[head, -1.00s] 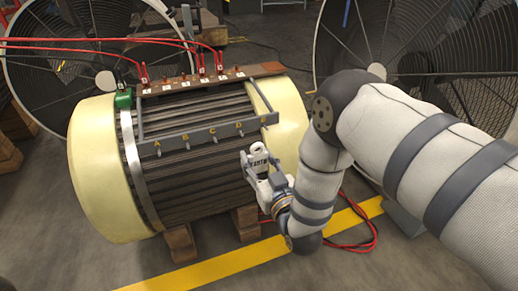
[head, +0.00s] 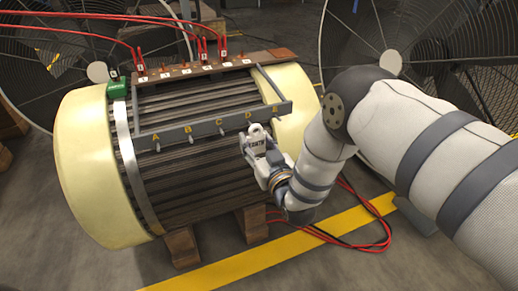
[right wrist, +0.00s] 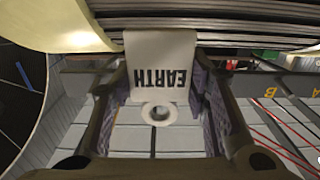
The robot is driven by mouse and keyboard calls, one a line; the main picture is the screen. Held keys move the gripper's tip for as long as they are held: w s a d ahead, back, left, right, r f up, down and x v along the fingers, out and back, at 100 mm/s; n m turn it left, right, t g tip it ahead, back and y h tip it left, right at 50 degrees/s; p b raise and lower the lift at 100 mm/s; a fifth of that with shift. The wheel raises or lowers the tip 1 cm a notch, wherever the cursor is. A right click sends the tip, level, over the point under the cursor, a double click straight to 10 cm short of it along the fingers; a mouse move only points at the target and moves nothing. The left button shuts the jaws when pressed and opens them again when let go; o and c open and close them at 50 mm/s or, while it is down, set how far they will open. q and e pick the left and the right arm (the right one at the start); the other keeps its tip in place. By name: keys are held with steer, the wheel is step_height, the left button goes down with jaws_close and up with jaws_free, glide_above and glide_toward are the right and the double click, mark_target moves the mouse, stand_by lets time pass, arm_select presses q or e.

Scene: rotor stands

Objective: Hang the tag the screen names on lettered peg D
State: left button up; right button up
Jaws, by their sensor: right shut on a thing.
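A white tag (head: 256,145) reading EARTH is between the fingers of my right gripper (head: 257,156), which is shut on it. In the right wrist view the tag (right wrist: 160,65) has its lettering upside down and a round hole (right wrist: 159,111). A grey rack (head: 206,124) on the drum-shaped machine carries lettered pegs. Letter D (head: 248,115) is just above the tag's ring end, which hides most of that peg. I cannot tell whether the ring touches or surrounds it. Pegs A (head: 157,149), B (head: 191,141) and C (head: 222,132) are bare. My left gripper is out of view.
The ribbed machine with cream end rings (head: 92,170) rests on wooden blocks (head: 182,247). Red cables (head: 75,29) run to a terminal board (head: 199,70). More cables and a yellow line (head: 240,262) are on the floor.

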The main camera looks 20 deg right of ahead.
steer(key=shift+w+a+f+b, duration=0.1)
steer(key=shift+w+f+b, duration=0.1)
steer(key=shift+w+b, duration=1.05)
steer(key=shift+o, duration=0.3)
steer(key=shift+w, duration=0.6)
steer(key=shift+c, duration=1.2)
steer(key=shift+w+f, duration=0.25)
steer(key=shift+c, duration=0.9)
steer(key=shift+s+r, duration=0.1)
steer(key=shift+f, duration=0.25)
steer(key=o, duration=1.3)
steer(key=shift+s, duration=0.1)
